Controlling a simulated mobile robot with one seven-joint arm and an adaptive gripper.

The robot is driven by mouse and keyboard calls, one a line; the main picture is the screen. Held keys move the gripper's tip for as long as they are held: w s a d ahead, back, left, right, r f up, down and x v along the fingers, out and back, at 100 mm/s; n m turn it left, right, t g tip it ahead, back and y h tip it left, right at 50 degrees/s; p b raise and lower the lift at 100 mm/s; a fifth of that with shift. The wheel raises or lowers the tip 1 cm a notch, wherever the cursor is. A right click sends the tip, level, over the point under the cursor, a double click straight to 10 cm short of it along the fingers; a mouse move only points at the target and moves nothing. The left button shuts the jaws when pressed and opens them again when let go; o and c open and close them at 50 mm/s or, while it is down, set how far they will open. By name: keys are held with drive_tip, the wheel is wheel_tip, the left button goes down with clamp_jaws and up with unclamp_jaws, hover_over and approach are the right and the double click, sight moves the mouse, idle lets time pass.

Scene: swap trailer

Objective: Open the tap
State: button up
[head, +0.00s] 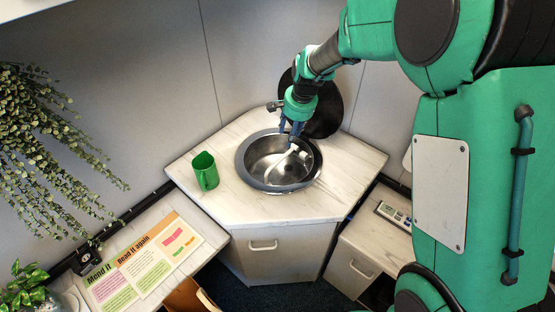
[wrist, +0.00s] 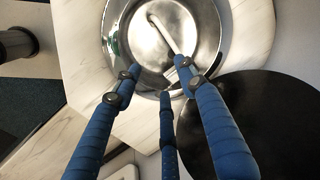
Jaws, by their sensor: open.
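The tap's pale, slim spout (head: 277,166) shows over the round metal sink (head: 243,171) in the head view. In the wrist view the spout (wrist: 168,36) runs across the bowl from its base near my fingertips. My gripper (head: 290,132) is above the back rim of the sink, pointing down, with blue fingers. In the wrist view my gripper (wrist: 160,72) is open, its fingers spread and nothing held. One finger is close to the tap's base; I cannot tell whether it touches. The tap's handle is not clearly seen, being partly behind the fingers.
A round black lid (head: 323,112) stands behind the sink, close to my gripper. Walls close in the corner behind. The counter's front is clear.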

drive_tip(key=m, duration=0.1)
hover_over(277, 164)
drive_tip(key=s+d, duration=0.2)
drive_tip(key=s+d+x, duration=0.1)
drive_tip(key=s+x, duration=0.1)
drive_tip(key=x, duration=0.6)
drive_tip(key=shift+w+d+f+g, duration=0.1)
drive_tip(key=shift+w+f+g, duration=0.05)
drive_tip(key=shift+w+g, duration=0.15)
drive_tip(key=shift+f, duration=0.1)
drive_tip(key=f, duration=0.4)
drive_tip(key=w+a+f+b, duration=0.1)
drive_tip(key=f, duration=0.4)
drive_tip(key=a+f, duration=0.1)
drive_tip(key=f, duration=0.3)
drive_tip(key=shift+w+f, duration=0.2)
drive_tip(key=shift+w, duration=0.2)
clamp_jaws()
